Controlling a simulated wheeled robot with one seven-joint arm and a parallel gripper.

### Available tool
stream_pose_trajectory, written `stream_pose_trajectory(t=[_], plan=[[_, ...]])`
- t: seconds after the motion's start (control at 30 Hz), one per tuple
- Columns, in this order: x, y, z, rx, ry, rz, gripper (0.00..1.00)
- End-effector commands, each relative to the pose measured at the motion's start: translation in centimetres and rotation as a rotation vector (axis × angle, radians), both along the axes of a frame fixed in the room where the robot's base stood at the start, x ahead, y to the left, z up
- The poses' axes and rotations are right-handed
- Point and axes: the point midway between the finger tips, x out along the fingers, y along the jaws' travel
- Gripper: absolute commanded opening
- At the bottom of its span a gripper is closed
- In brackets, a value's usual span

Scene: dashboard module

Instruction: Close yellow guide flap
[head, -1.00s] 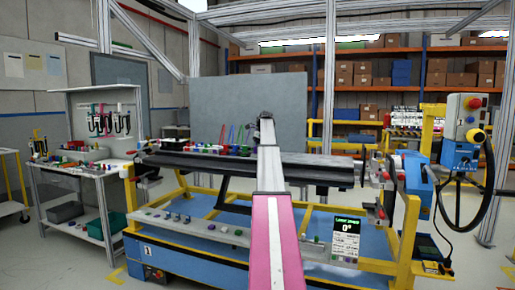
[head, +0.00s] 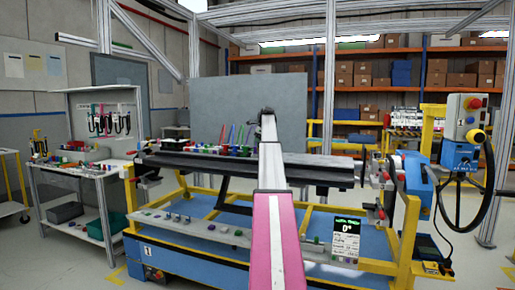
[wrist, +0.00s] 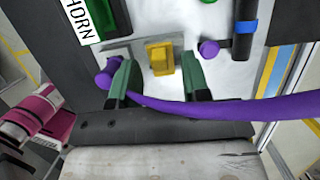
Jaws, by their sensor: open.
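A small yellow block-like piece (wrist: 160,57), which looks like the guide flap, stands on a pale board in the wrist view. My gripper (wrist: 158,64) is open, with one green fingertip on each side of the yellow piece in the picture. I cannot tell whether the fingers touch it, and nothing shows clasped. A purple cable (wrist: 240,114) crosses in front of the right finger and runs to the right edge. In the head view my arm reaches over the dark bench beam, and the flap cannot be made out.
A HORN label (wrist: 80,20) lies at upper left in the wrist view. A purple knob (wrist: 208,48) and a dark cylinder with a blue band (wrist: 245,27) stand to the right. In the head view, a display (head: 346,238) hangs at the bench's right front.

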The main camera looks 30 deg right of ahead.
Motion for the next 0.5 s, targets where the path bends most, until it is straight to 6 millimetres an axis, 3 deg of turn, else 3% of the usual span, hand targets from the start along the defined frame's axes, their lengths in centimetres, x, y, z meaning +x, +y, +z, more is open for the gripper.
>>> stream_pose_trajectory(t=[0.3,0.5], plan=[[-1.3,-1.2,5.8,-0.001,-0.001,0.001,0.43],[-1.8,-1.5,7.5,0.000,0.000,0.001,0.43]])
